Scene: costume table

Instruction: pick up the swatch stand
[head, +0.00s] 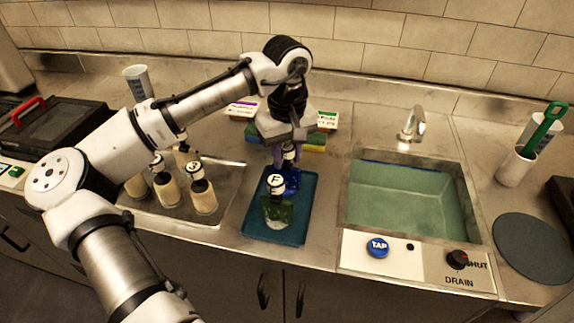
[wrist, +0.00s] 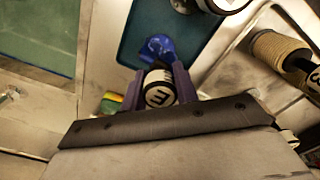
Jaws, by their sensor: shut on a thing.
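My gripper (head: 286,152) is shut on a swatch stand with a blue cloth (head: 292,182). In the wrist view, the purple fingers of my gripper (wrist: 159,80) are on either side of the stand's black-rimmed, lettered round top (wrist: 159,96); its blue cloth (wrist: 158,47) shows beyond it. The stand is at the far part of the teal tray (head: 301,212); I cannot tell whether its base touches the tray. A second stand, marked F with a green cloth (head: 278,208), stands nearer on the same tray. My gripper partly hides the held stand.
Several stands with beige rolls (head: 203,197) stand on the metal tray at left. Colored blocks with labels (head: 314,140) lie behind my gripper. The sink (head: 410,205) with its tap is to the right. A white container with a green-handled tool (head: 516,166) stands at far right.

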